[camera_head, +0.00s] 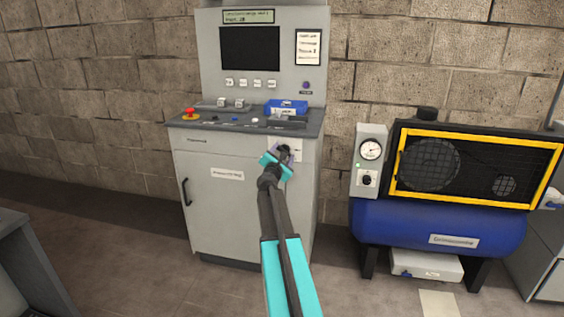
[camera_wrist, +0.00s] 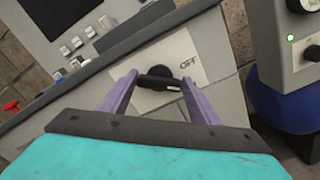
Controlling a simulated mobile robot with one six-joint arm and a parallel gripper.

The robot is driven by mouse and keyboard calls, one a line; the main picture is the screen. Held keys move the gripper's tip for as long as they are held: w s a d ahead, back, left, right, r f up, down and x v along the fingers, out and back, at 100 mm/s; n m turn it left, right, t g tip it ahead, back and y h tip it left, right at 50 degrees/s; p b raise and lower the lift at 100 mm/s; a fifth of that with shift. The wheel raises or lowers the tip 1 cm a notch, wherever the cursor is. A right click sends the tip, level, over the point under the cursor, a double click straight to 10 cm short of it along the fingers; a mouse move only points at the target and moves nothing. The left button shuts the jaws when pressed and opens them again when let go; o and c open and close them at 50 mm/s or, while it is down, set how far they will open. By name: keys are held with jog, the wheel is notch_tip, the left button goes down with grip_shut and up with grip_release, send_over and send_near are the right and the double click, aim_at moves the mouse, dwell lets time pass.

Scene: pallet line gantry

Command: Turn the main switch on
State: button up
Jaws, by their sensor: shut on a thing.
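The main switch is a black rotary knob (camera_wrist: 160,79) on a light plate (camera_wrist: 190,66) on the front of the grey control cabinet. In the wrist view its bar-shaped handle sits between the two purple fingers of my gripper (camera_wrist: 158,88), which is shut on it. The handle lies nearly level across that tilted picture. In the head view my gripper (camera_head: 283,154) is at the upper right of the cabinet front (camera_head: 215,195) and hides most of the knob. The plate (camera_head: 286,148) shows partly behind it.
The cabinet's sloped desk (camera_head: 245,122) juts out above my gripper, with a red emergency button (camera_head: 190,114) and a blue box (camera_head: 287,106). A blue compressor (camera_head: 435,230) with a yellow-framed guard stands at right. Open floor lies between cabinet and compressor.

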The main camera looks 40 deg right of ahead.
jog(key=m+b, duration=0.3)
jog(key=b, duration=0.1)
jog(key=m+b, duration=0.7)
jog(key=b, duration=0.2)
jog(key=shift+s+d+f+m, duration=0.2)
jog(key=shift+s+d+m, duration=0.05)
jog(key=shift+d+m, duration=0.05)
dwell(0.3)
jog(key=o, duration=1)
jog(key=shift+o, duration=0.2)
jog(key=shift+w+a, duration=0.1)
jog(key=shift+a, duration=0.2)
